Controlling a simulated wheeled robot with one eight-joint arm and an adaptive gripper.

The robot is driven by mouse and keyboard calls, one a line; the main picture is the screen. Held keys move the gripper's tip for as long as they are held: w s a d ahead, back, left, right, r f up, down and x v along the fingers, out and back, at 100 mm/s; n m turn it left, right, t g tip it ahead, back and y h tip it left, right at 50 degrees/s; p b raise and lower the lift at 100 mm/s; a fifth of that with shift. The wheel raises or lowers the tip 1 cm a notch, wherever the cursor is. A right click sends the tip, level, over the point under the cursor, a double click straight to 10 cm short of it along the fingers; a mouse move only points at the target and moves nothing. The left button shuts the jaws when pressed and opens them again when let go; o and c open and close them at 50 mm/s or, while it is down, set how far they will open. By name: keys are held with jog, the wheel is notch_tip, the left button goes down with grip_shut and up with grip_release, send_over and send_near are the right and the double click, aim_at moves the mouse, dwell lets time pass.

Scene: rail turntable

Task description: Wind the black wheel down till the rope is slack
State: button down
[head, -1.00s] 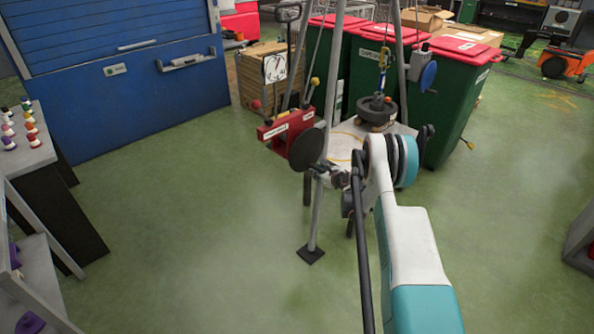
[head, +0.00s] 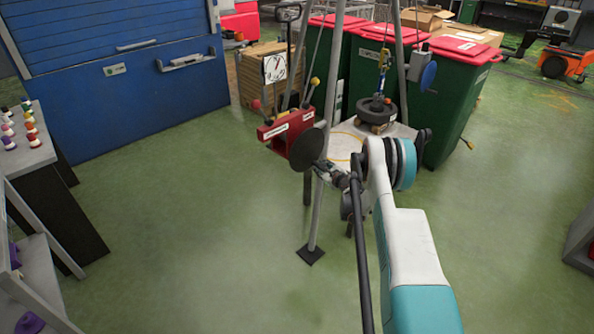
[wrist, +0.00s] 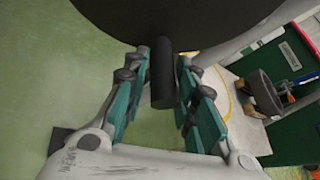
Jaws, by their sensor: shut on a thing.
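The black wheel (head: 306,149) is a dark disc on the red winch (head: 288,130), on the near leg of a grey tripod. My gripper (head: 330,174) is at the lower right of the wheel. In the wrist view, my gripper (wrist: 165,95) has its fingers on both sides of the wheel's black handle (wrist: 162,75), shut on it; the wheel (wrist: 190,12) fills the top. The rope (head: 383,62) hangs down to a dark round weight (head: 376,109). The weight is at wooden blocks on a pale platform (head: 400,130); I cannot tell how taut the rope is.
A blue wheel (head: 428,76) is on another tripod leg. A white dial (head: 274,68) stands behind the winch. Green bins with red lids (head: 455,100) are behind the platform. A workbench (head: 30,150) with small coloured pieces is at left. The floor between is clear.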

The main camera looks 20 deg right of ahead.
jog(key=shift+w+d+r, duration=0.1)
jog(key=shift+d+r, duration=0.15)
jog(key=shift+d, duration=0.1)
jog(key=shift+n+h, duration=0.3)
jog(key=shift+w+d+r+n+t+h, duration=0.25)
jog(key=shift+d+r+n+t+h, duration=0.2)
jog(key=shift+d+n+t, duration=0.2)
jog(key=shift+d+r, duration=0.1)
jog(key=shift+d, duration=0.05)
jog(key=shift+w+d+r, duration=0.25)
jog(key=shift+d+r, duration=0.35)
jog(key=shift+r, duration=0.05)
dwell(0.6)
jog(key=shift+w+d+r, duration=0.2)
jog(key=shift+d+r, duration=0.2)
jog(key=shift+r, duration=0.25)
dwell(0.3)
